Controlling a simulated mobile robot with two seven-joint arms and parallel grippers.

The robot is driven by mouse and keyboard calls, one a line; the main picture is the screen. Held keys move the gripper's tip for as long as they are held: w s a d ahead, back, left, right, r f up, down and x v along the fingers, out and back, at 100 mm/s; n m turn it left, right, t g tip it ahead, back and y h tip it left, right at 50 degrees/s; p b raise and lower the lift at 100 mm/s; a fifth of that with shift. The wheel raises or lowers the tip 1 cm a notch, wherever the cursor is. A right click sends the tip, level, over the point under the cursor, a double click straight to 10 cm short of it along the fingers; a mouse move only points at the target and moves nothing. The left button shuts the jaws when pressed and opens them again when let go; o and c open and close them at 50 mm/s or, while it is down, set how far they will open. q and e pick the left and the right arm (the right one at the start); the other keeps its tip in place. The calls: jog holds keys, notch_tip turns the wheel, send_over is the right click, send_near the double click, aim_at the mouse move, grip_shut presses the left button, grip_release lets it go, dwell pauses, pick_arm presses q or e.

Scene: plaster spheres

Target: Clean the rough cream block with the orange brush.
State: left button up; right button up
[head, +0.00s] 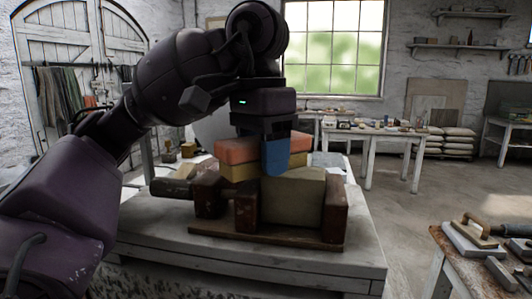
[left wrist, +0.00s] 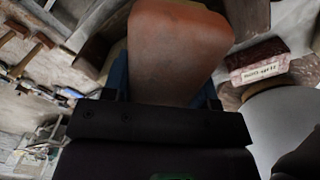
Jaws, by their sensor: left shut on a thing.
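My left gripper (head: 270,158), with blue fingers, is shut on the orange brush (head: 233,149). The brush has an orange top and a yellowish lower part. In the left wrist view the orange back of the brush (left wrist: 178,50) lies between the fingers and fills the upper middle. The rough cream block (head: 294,198) sits upright between brown wooden jaws (head: 335,208) on a wooden base. The brush is over the block's upper left side; I cannot tell whether they touch. The gripper and brush hide part of that side. My right gripper is not in view.
The holder's base (head: 265,235) rests on a pale worktable (head: 365,255). A dark handle (head: 171,188) sticks out left. Another table with a trowel (head: 474,226) stands at the lower right. The left wrist view shows a dark red and white labelled block (left wrist: 258,62).

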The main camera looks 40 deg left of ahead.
pick_arm(q)
jog(key=shift+w, duration=0.15)
jog(key=shift+w+d, duration=0.3)
jog(key=shift+w, duration=0.7)
jog(key=shift+w+d, duration=0.25)
jog(key=shift+w, duration=0.75)
jog(key=shift+s+r, duration=0.1)
jog(key=shift+s+a+r+p, duration=0.15)
jog(key=shift+s+r+p, duration=0.2)
jog(key=shift+s, duration=0.2)
jog(key=shift+s+a+r+p, duration=0.15)
jog(key=shift+s+r+p, duration=0.15)
jog(key=shift+s, duration=0.2)
jog(key=shift+f, duration=0.15)
jog(key=shift+f+b, duration=0.4)
jog(key=shift+f, duration=0.25)
jog(key=shift+s, duration=0.1)
